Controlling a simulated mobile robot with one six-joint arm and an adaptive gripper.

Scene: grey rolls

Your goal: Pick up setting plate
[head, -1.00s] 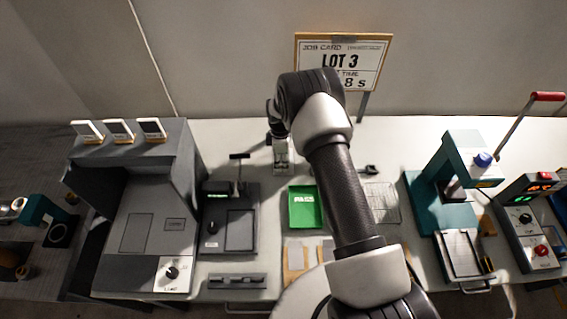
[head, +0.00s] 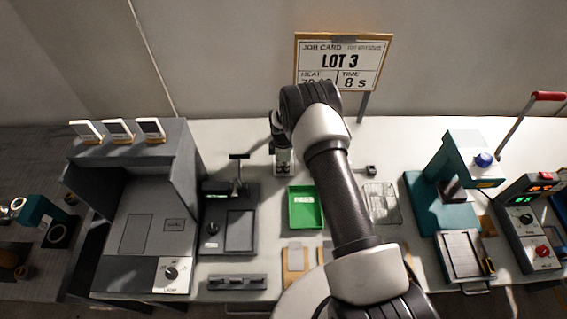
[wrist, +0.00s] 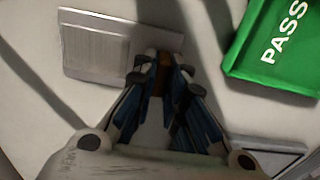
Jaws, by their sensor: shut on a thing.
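The setting plate (wrist: 95,45), a flat grey metal plate with a finely lined panel, shows at the top left of the wrist view. My gripper (wrist: 160,78) is shut at the plate's near edge, on a small brown part between its fingertips that looks like the plate's tab. The fingers hide part of this edge. In the head view my gripper (head: 281,150) points down at the back of the bench, behind the green tray. The plate is mostly hidden there, and I cannot tell whether it is clear of the bench.
The green PASS tray (head: 305,208) lies just in front of my gripper, with a wire rack (head: 382,203) to its right. A dark fixture with an upright handle (head: 228,225) stands to the left. A teal press (head: 440,190) stands further right. The job card (head: 341,62) rises behind.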

